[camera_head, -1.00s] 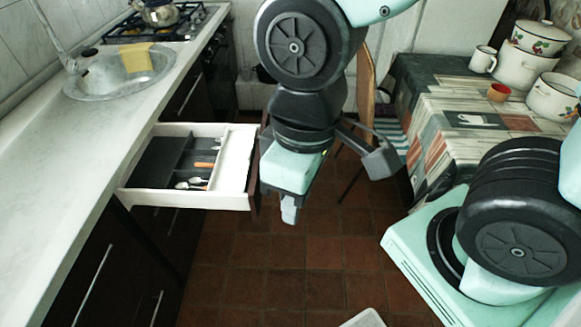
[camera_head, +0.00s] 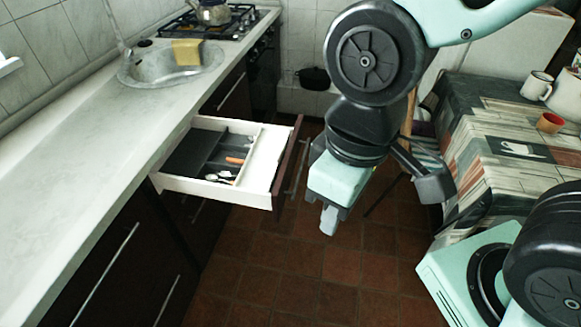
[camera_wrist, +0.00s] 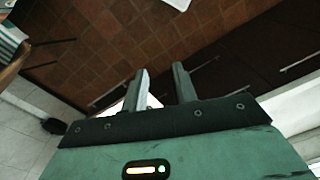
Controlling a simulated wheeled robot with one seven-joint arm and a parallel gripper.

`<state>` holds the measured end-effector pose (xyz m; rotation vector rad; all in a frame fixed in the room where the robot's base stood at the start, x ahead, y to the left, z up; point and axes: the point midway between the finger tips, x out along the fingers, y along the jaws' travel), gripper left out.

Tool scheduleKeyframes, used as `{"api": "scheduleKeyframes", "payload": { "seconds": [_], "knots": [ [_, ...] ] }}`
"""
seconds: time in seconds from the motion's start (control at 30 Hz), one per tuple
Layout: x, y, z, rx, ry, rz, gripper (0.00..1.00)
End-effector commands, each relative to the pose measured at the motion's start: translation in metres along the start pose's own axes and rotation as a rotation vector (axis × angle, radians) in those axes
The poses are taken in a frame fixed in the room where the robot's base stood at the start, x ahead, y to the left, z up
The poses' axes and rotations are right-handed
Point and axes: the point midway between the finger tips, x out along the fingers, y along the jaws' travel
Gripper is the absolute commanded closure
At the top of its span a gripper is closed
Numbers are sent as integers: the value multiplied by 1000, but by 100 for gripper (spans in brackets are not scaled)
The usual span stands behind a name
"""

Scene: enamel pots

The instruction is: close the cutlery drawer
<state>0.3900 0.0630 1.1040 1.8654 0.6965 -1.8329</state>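The cutlery drawer (camera_head: 260,172) stands pulled out from the dark cabinet under the counter in the head view. It has white walls, a dark front with a bar handle, and a dark cutlery tray (camera_head: 190,155). In the tray lie an orange-handled piece (camera_head: 235,160) and some spoons. My gripper (camera_head: 328,220) points down just right of the drawer front, on its outer side. I see no contact with it. In the wrist view my gripper's two fingers (camera_wrist: 162,88) stand apart with nothing gripped between them. A white patch shows behind them, too little to identify.
The pale counter (camera_head: 90,135) runs along the left, with a sink (camera_head: 165,72) and a stove (camera_head: 225,20) farther back. A table (camera_head: 510,120) with a white mug (camera_head: 537,86) and orange cup (camera_head: 549,122) stands right. The tiled floor (camera_head: 300,275) between is open.

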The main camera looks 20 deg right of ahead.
Motion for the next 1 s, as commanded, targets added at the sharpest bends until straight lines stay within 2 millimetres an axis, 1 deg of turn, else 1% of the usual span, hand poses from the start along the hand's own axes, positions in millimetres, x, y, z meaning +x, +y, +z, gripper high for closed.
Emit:
{"api": "scheduleKeyframes", "payload": {
  "seconds": [0.03,0.1,0.17,0.23,0.27,0.3,0.37,0.4,0.47,0.5,0.6,0.7,0.8,1.0],
  "knots": [
    [1,0,0,2,1,0,85],
    [8,4,-5,27,11,1,100],
    [21,13,-16,80,37,2,100],
    [47,31,-37,183,90,7,100],
    [60,42,-48,241,121,9,100],
    [80,58,-63,325,166,11,100],
    [112,86,-86,458,242,11,100],
    [132,105,-100,545,294,9,100],
    [161,133,-118,665,371,1,100],
    [178,150,-127,736,419,-8,100],
    [213,187,-143,877,523,-38,100],
    [235,212,-151,968,593,-72,100],
    [245,224,-155,1016,635,-97,100],
    [255,231,-163,1034,649,-109,100]
  ]
}}
